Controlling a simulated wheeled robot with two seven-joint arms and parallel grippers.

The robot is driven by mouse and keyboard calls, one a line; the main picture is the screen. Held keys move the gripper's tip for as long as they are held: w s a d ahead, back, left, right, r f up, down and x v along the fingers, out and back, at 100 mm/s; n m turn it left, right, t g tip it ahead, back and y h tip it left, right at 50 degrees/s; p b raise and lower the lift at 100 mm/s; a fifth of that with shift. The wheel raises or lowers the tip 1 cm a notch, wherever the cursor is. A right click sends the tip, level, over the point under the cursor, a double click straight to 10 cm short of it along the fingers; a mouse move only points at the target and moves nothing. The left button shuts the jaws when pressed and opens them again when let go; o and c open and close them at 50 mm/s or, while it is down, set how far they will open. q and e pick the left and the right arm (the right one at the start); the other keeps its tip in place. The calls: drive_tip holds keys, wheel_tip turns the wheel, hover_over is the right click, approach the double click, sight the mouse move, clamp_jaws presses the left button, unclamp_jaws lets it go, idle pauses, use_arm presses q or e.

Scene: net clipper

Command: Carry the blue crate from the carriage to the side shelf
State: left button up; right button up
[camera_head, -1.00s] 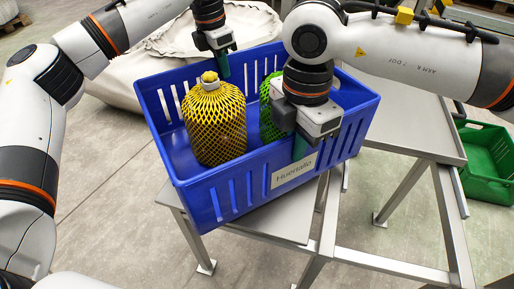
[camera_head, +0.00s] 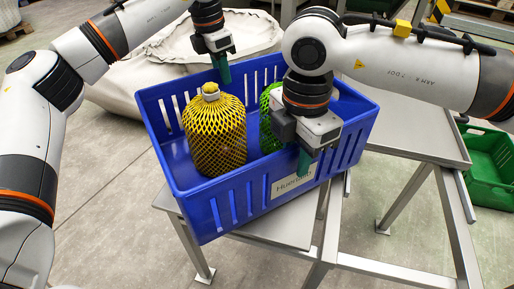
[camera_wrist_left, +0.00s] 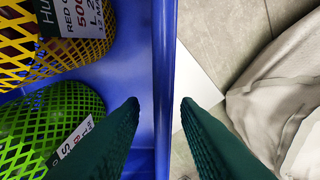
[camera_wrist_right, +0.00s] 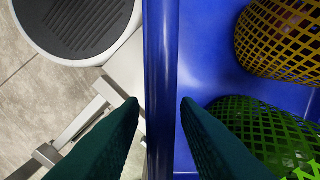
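The blue crate (camera_head: 225,212) is over a grey metal plate (camera_head: 285,228) on the left of a metal frame; most of its underside is hidden, so I cannot tell if it rests flat. It holds a yellow-netted bag (camera_head: 214,135) and a green-netted bag (camera_head: 267,118), partly hidden by my right arm. My left gripper (camera_head: 223,75) is at the crate's far wall and my right gripper (camera_head: 304,165) at its near, labelled wall. In the left wrist view (camera_wrist_left: 161,100) and right wrist view (camera_wrist_right: 159,100), open fingers straddle the wall with gaps beside it.
A bare grey metal plate (camera_head: 420,135) on the frame lies right of the crate. A green crate (camera_head: 487,165) stands on the floor at the far right. A pale sack (camera_head: 130,85) lies behind the crate. Floor at the left is clear.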

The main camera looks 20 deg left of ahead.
use_arm(q)
drive_tip(key=r, duration=0.6)
drive_tip(key=s+a+r, duration=0.1)
drive_tip(key=r, duration=0.3)
drive_tip(key=shift+s+r, duration=0.1)
use_arm(e)
wheel_tip(320, 180, up, 12)
use_arm(q)
drive_tip(key=shift+a, duration=0.1)
use_arm(e)
drive_tip(key=shift+s, duration=0.15)
